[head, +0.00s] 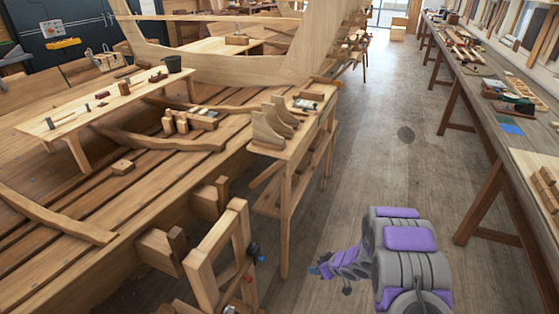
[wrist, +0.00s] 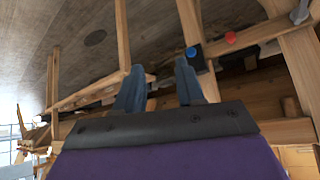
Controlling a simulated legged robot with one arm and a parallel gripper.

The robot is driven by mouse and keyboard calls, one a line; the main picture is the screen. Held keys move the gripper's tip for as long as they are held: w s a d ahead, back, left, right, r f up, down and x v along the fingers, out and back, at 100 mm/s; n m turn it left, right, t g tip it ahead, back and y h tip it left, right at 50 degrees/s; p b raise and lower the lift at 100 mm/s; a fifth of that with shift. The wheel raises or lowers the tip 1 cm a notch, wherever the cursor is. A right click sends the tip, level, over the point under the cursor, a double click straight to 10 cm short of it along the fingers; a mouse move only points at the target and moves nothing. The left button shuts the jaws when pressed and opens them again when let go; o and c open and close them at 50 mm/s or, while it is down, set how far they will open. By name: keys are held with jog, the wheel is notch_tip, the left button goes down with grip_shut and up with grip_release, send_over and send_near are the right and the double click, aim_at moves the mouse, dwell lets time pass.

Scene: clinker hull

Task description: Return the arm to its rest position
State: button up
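My arm (head: 405,245), grey with purple panels, stands over the floor at the lower right of the head view. My gripper (head: 316,271) shows small at the arm's left end, low over the aisle floor. In the wrist view my gripper (wrist: 159,82) has two blue-grey fingers spread apart, with a clear gap and nothing held between them. In the head view the gripper is to the right of a wooden frame (head: 205,270) and clear of it. How the arm's lower links are folded is partly hidden.
The frame carries a blue knob (wrist: 191,52) and a red knob (wrist: 230,37). A narrow wooden stand (head: 285,215) holding wooden blocks is left of the arm. A long workbench (head: 480,110) with tools runs along the right. The aisle floor (head: 375,130) between them is open.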

jog(key=s+d+r+m+h, duration=0.15)
jog(key=d+r+h, duration=0.35)
jog(key=r, duration=0.5)
jog(key=s+d+r+m+h, duration=0.1)
jog(key=d+r+m+h, duration=0.1)
jog(key=d+r, duration=0.6)
jog(key=s+r+m+g+h, duration=0.2)
jog(key=s+r+m+g, duration=0.1)
jog(key=s+r, duration=0.85)
jog(key=s+a+r+g+y, duration=0.1)
jog(key=s+a, duration=0.3)
jog(key=s, duration=0.6)
jog(key=s+a+r+m+g+y, duration=0.1)
jog(key=s+a, duration=0.4)
jog(key=s, duration=0.5)
jog(key=s+a+r+g+y, duration=0.1)
jog(key=s+a+r, duration=0.3)
jog(key=s, duration=0.6)
jog(key=shift+s+a+r+g+y, duration=0.15)
jog(key=shift+s+r+g+y, duration=0.15)
jog(key=shift+r+g, duration=0.4)
